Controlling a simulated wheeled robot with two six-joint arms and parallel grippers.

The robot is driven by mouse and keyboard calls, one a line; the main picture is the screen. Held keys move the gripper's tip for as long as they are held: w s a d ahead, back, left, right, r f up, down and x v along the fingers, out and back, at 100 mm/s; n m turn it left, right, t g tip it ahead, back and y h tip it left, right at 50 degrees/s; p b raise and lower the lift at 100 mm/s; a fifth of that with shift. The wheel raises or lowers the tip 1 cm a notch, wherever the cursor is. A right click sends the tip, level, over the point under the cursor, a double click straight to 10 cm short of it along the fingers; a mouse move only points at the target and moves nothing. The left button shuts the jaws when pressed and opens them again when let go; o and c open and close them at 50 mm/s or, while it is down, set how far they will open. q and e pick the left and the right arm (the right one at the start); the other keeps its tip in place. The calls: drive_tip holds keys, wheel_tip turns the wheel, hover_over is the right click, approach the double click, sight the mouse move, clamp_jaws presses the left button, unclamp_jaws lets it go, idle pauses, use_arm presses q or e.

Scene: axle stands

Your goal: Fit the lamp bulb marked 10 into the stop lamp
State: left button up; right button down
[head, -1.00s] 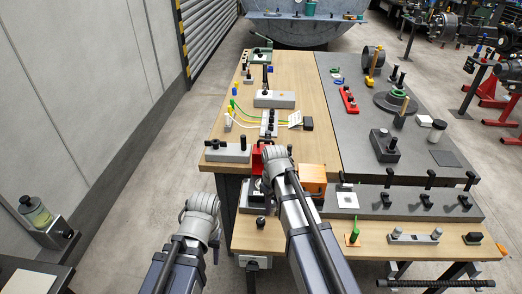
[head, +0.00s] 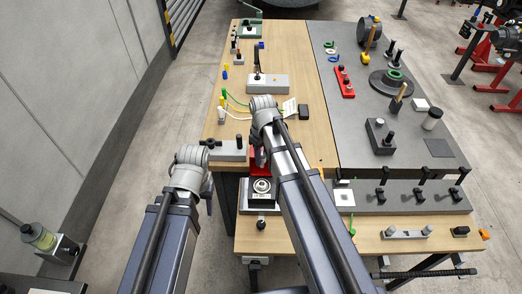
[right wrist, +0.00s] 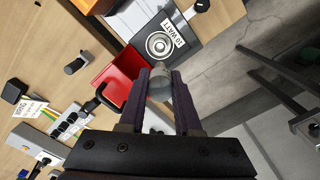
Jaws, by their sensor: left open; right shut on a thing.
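My right gripper (right wrist: 160,85) is shut on a small greyish lamp bulb (right wrist: 158,88), held between its fingertips. In the head view my right gripper (head: 261,156) hangs just beyond a dark square holder (head: 276,187) with a pale round seat. In the right wrist view the holder (right wrist: 188,50) carries a label that seems to read 10 WATT. My left gripper (head: 208,199) is open and empty, left of the bench.
A grey block with black knobs (head: 228,150) lies left of my right gripper. A white card (head: 290,107) and black box (head: 303,112) lie farther back with coloured wires. A grey rail with black clamps (head: 410,196) is at right.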

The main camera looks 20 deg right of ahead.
sight(262, 166)
drive_tip(key=shift+w+f+b, duration=0.1)
drive_tip(key=shift+f+b, duration=0.8)
wheel_tip(262, 166, down, 8)
drive_tip(key=b, duration=0.8)
drive_tip(key=shift+f, duration=0.15)
drive_tip(key=shift+f+b, duration=1.7)
drive_tip(key=shift+b, duration=0.15)
drive_tip(key=c, duration=0.5)
unclamp_jaws()
drive_tip(key=shift+r, duration=0.1)
drive_tip(key=shift+r, duration=0.1)
wheel_tip(262, 166, up, 8)
drive_tip(key=p, duration=0.8)
drive_tip(key=shift+f, duration=0.2)
